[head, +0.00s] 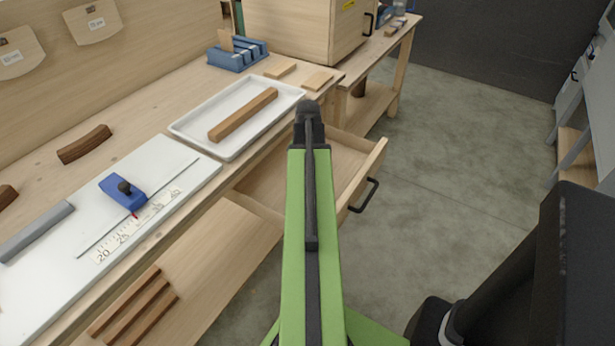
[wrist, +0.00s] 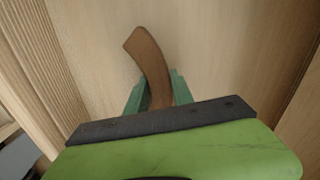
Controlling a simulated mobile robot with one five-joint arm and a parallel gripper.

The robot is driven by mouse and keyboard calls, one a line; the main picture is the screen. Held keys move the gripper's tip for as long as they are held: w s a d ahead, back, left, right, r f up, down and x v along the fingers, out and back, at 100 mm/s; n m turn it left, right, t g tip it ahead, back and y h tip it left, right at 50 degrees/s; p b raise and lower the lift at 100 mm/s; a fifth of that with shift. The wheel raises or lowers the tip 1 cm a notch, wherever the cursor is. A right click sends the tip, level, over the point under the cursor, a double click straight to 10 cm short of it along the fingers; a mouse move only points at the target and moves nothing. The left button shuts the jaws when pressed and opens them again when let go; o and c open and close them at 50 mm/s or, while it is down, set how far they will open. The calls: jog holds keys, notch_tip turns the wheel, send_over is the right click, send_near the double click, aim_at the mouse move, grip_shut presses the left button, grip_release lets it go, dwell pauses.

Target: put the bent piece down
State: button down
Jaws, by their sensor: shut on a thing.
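A brown, curved bent piece (wrist: 148,58) is between the two green fingers of my gripper (wrist: 158,88) in the wrist view. My gripper is shut on it, and its free end sticks out past the fingertips. Pale wood surfaces lie beyond it; I cannot tell whether the piece touches them. In the head view my arm reaches over the open drawer (head: 355,165), and the fingers and the held piece are hidden behind the arm's end.
Another bent piece (head: 85,144) lies on the workbench (head: 130,85). A white tray (head: 180,128) holds a straight wooden bar (head: 243,115). A white board (head: 60,290) carries a blue stop (head: 122,194). A blue rack (head: 237,55) stands behind. Wooden strips (head: 140,305) lie below the bench top. Right of the drawer is open floor.

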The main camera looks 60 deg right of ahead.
jog(key=shift+f, duration=0.25)
jog(key=c, duration=1.1)
grip_release()
jog(key=shift+r, duration=0.1)
jog(key=shift+r, duration=0.1)
notch_tip(320, 180, up, 12)
jog(key=p, duration=1.2)
